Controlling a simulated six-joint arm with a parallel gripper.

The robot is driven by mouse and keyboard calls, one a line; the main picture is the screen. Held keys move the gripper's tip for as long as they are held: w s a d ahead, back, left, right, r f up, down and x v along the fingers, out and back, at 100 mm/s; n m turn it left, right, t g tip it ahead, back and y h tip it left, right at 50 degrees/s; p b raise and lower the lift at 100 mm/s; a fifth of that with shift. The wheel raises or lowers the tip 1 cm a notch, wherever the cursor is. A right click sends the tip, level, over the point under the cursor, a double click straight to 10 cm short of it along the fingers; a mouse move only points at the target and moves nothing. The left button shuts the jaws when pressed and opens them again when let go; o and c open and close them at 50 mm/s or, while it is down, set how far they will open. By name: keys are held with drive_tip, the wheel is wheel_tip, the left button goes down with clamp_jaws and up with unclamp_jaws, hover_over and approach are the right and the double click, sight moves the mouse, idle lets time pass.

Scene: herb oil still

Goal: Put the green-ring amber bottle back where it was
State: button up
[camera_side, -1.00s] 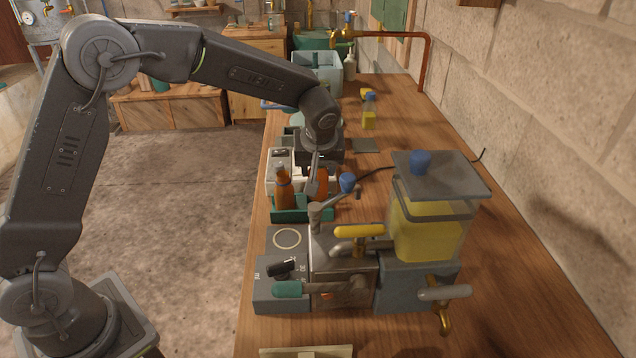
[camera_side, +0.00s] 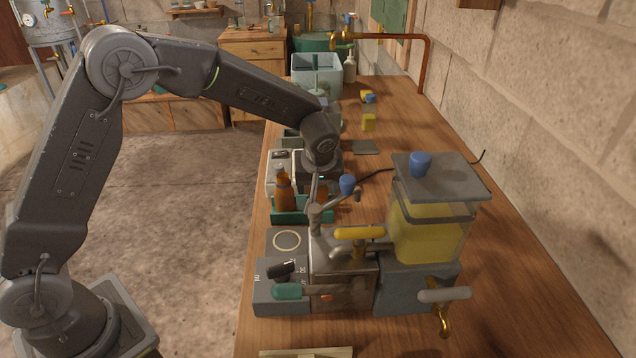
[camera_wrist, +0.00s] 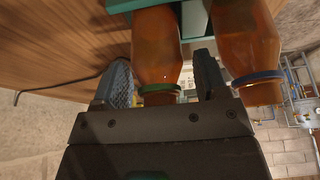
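The green-ring amber bottle (camera_wrist: 157,50) stands in the teal rack (camera_wrist: 122,5), its green ring close to my palm in the wrist view. My gripper (camera_wrist: 165,78) is open around its neck and shoulder; a gap shows on the bottle's right side, and the left finger is very near it. In the side view my gripper (camera_side: 320,180) is down at the rack (camera_side: 290,216) and hides most of this bottle. The blue-ring amber bottle (camera_wrist: 245,45) stands right beside it, outside my right finger. An amber bottle (camera_side: 285,192) shows at the rack's left in the side view.
A white device (camera_side: 280,172) is behind the rack. Bench space right of the rack is mostly clear.

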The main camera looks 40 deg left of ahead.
drive_tip(key=shift+o, duration=0.3)
drive_tip(key=v, duration=1.2)
drive_tip(key=s+a+r+m+t+h, duration=0.1)
drive_tip(key=s+a+r+m, duration=0.1)
drive_tip(key=s+r, duration=0.35)
drive_tip(key=s+a+r+m+h, duration=0.1)
drive_tip(key=s+a+r+m, duration=0.1)
drive_tip(key=s, duration=0.7)
drive_tip(key=s+f+m, duration=0.1)
drive_tip(key=s+m, duration=0.1)
drive_tip(key=s, duration=0.4)
drive_tip(key=s+f+m+t+h, duration=0.1)
drive_tip(key=s+m, duration=0.2)
drive_tip(key=s, duration=0.3)
drive_tip(key=shift+s+a+f, duration=0.3)
drive_tip(key=shift+a+f, duration=0.1)
drive_tip(key=shift+a, duration=0.1)
